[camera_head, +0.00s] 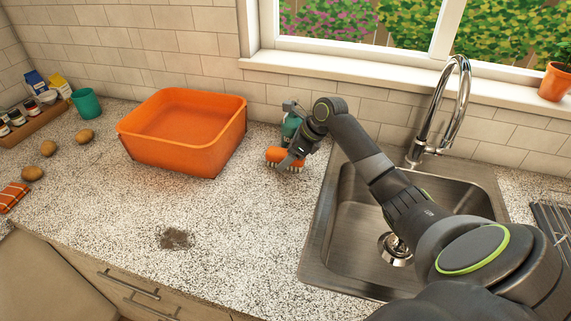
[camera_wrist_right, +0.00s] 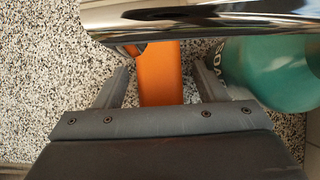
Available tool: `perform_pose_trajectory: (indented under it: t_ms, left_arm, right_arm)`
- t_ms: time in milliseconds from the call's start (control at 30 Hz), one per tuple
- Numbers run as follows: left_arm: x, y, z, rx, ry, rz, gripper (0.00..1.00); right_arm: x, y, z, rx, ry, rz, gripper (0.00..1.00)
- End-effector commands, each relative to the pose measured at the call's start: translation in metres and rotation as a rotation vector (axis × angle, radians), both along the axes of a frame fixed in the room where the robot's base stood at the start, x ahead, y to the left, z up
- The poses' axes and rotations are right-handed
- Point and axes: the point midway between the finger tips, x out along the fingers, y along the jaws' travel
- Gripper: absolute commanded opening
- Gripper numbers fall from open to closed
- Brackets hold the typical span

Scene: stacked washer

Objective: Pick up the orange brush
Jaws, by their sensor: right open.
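The orange brush (camera_head: 283,158) with pale bristles sits on the speckled counter, between the orange basin and the sink. My right gripper (camera_head: 292,157) is down at the brush and partly covers it in the head view. In the right wrist view the brush's orange body (camera_wrist_right: 163,78) lies between the two open fingers, with a gap visible on each side. Its far part there is hidden behind a shiny metal piece. My left gripper is not in view.
A teal bottle (camera_head: 290,126) stands right behind the brush, close to a finger in the wrist view (camera_wrist_right: 270,72). The orange basin (camera_head: 183,155) is left of it. The sink (camera_head: 335,235) and chrome faucet (camera_head: 463,95) are right. The front counter is clear except a dark stain (camera_head: 174,238).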

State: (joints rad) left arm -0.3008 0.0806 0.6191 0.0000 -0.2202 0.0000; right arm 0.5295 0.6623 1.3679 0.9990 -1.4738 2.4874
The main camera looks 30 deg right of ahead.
Motion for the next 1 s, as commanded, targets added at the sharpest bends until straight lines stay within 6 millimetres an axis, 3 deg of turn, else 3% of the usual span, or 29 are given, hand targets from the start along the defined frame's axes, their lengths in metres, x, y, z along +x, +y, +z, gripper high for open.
perform_pose_trajectory:
  t_ms: [233, 600, 667, 1000]
  left_arm:
    - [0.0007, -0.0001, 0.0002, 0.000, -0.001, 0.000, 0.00]
    - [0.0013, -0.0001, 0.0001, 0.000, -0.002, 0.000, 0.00]
    - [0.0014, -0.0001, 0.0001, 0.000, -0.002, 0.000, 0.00]
    - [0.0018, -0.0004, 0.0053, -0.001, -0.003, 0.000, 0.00]
  right_arm:
    - [0.0002, 0.0003, 0.0005, 0.000, 0.000, 0.000, 0.65]
    - [0.0001, 0.0002, 0.0002, 0.000, 0.000, 0.000, 0.16]
    - [0.0002, 0.0003, 0.0003, 0.000, 0.000, 0.000, 0.12]
    - [0.0006, 0.0000, 0.0029, 0.001, 0.001, 0.001, 0.12]
